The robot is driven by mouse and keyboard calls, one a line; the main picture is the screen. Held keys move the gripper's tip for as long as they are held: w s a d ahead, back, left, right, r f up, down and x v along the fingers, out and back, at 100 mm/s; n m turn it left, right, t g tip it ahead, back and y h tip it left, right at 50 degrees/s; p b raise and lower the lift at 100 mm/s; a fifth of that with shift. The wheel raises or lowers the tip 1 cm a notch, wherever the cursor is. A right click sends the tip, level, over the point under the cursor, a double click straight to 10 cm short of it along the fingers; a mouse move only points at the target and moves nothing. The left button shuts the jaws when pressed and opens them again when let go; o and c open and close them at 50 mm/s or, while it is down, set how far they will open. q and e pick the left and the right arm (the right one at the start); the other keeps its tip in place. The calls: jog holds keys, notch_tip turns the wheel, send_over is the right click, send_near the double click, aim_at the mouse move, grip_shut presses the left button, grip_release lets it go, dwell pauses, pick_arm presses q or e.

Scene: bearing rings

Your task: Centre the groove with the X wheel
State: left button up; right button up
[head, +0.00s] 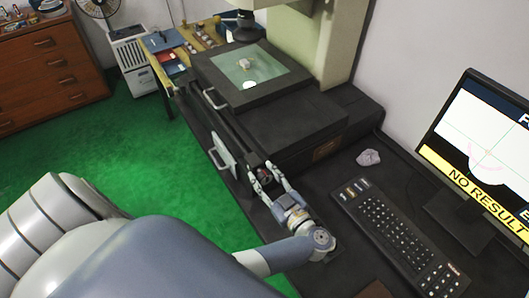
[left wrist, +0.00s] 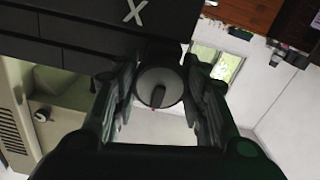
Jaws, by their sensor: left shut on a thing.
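The X wheel (left wrist: 160,88) is a round grey knob with a dark handle, below a white X label (left wrist: 135,12) on the dark stage front in the left wrist view. My left gripper (head: 261,170) is shut on the wheel, a finger on either side; the wheel also shows small and dark in the head view (head: 264,176). A small pale ring (head: 245,64) lies on the glass stage plate (head: 270,68). My right gripper is out of view.
A black keyboard (head: 397,238) lies on the dark bench, with a crumpled grey thing (head: 368,157) behind it. Metal handles (head: 214,99) stick out from the stage's left side. A wooden drawer chest (head: 50,65) stands far left; green floor lies between.

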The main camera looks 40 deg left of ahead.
pick_arm(q)
jog(key=shift+f, duration=0.1)
jog(key=shift+f+n+b, duration=0.1)
jog(key=shift+n+b, duration=0.5)
jog(key=shift+n, duration=0.4)
jog(key=shift+n+b, duration=0.5)
jog(key=shift+n, duration=0.5)
jog(key=shift+a+n, duration=0.1)
jog(key=shift+n, duration=0.5)
jog(key=shift+r, duration=0.2)
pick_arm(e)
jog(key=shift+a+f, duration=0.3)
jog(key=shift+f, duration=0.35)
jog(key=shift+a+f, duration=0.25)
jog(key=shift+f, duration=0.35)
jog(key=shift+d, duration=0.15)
pick_arm(q)
jog(key=o, duration=1.1)
jog(key=shift+a, duration=0.1)
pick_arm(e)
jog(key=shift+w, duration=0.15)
